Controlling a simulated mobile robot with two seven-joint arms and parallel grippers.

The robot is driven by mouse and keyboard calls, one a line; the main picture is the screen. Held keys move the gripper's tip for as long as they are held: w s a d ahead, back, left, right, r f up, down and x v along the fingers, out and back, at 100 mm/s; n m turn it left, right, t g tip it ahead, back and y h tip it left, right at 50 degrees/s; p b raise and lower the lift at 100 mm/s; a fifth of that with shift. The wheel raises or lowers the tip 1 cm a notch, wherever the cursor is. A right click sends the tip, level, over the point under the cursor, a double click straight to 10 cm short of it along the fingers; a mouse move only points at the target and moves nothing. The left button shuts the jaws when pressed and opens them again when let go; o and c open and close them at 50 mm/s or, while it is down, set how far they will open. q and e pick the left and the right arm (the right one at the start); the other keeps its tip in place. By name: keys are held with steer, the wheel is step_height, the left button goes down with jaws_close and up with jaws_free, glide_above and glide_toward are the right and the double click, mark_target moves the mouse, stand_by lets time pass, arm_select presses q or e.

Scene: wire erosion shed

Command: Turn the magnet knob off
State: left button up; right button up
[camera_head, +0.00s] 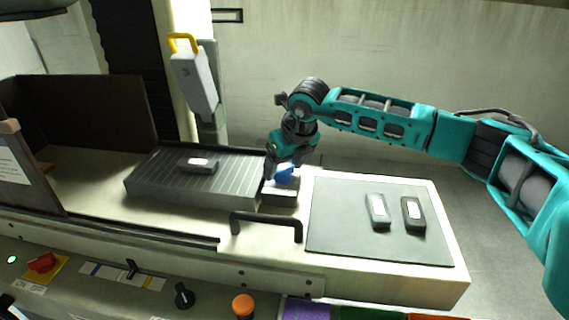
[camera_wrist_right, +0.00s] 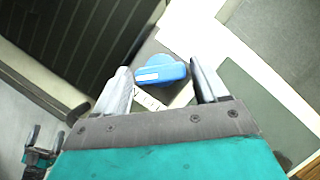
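The magnet knob (camera_head: 287,174) is blue and sits on a small dark block at the right end of the grey ribbed magnetic plate (camera_head: 150,183). A dark part with a pale label (camera_head: 197,165) lies on the plate. My right gripper (camera_head: 275,172) reaches down at the knob and partly hides it. In the right wrist view the knob (camera_wrist_right: 160,72) shows between the two fingertips, with visible gaps, so the gripper is open. Whether a finger touches the knob cannot be told.
A black handle (camera_head: 265,226) stands in front of the knob. The front panel has a red knob (camera_head: 41,263), black knob (camera_head: 184,296) and orange button (camera_head: 243,306).

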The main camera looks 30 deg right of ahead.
steer(key=c, duration=0.8)
steer(key=shift+n, duration=0.3)
steer(key=shift+d+n+y+b, duration=0.15)
steer(key=shift+n+y+b, duration=0.45)
steer(key=shift+n, duration=0.6)
steer(key=n+y, duration=0.1)
steer(key=n, duration=0.1)
steer(key=n+g, duration=0.1)
steer(key=n, duration=0.2)
steer(key=shift+w+g+y, duration=0.15)
steer(key=shift+g+y, duration=0.15)
steer(key=shift+y, duration=0.1)
steer(key=n+g+b, duration=0.1)
steer(key=n, duration=0.4)
steer(key=shift+w+y, duration=0.1)
steer(key=shift+y, duration=0.3)
steer(key=n+g+b, duration=0.1)
steer(key=n+g, duration=0.1)
steer(key=n, duration=0.2)
steer(key=shift+w+d+n, duration=0.1)
steer(key=shift+n, duration=0.3)
